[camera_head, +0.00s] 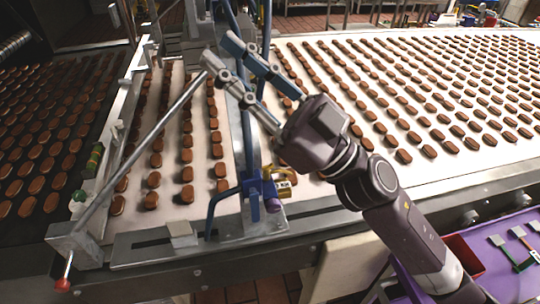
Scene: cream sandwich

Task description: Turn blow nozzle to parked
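My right gripper (219,52) reaches in from the lower right over the conveyor, fingers pointing up and left. The two fingers stand apart with a visible gap, and I see nothing clearly held between them. They cross in front of upright blue pipes (246,135). A long grey rod (150,146) slants from near the lower fingertip down to a metal block (77,243); I cannot tell whether they touch. A small lever with a red knob (63,284) hangs below the block. I cannot tell for sure which part is the blow nozzle. My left gripper is not in view.
A blue bent handle (221,206) and a yellow tagged part (279,186) sit at the blue pipes' foot. Rows of brown biscuits cover the pale belt (306,197) and a dark belt at left. A purple tray (489,272) with spatula-like tools and a red bin (465,254) are lower right.

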